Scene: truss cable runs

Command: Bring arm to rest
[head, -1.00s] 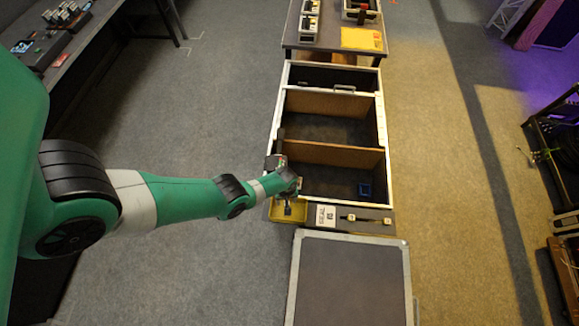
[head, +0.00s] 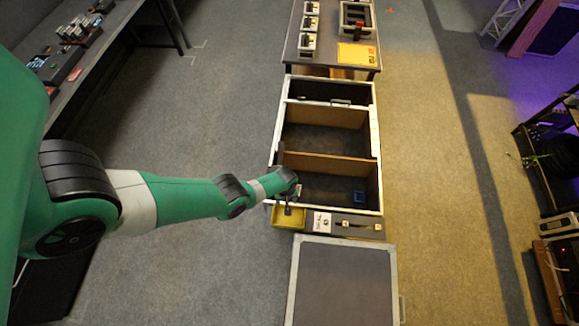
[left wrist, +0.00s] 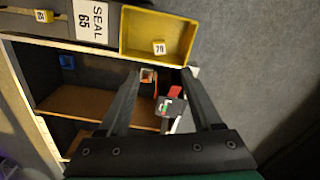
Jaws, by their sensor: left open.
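My left arm comes in from the left in the head view. Its gripper (head: 288,190) is over the near left corner of the open case (head: 328,208), beside the yellow tray. In the left wrist view the two fingers of my left gripper (left wrist: 162,78) are spread apart with nothing held between them. Beyond the fingertips there is the yellow tray (left wrist: 135,48) with a tag marked 79. A small dark device with red and green marks (left wrist: 170,106) shows between the fingers, near the case's side wall. My right gripper is not in view.
The case has brown dividers (head: 330,163) and a blue item (head: 359,197) inside. A SEAL label (head: 318,222) sits beside the tray. A grey-lidded case (head: 342,285) is nearest. A table (head: 335,55) stands beyond. Open floor (head: 215,100) lies on the left.

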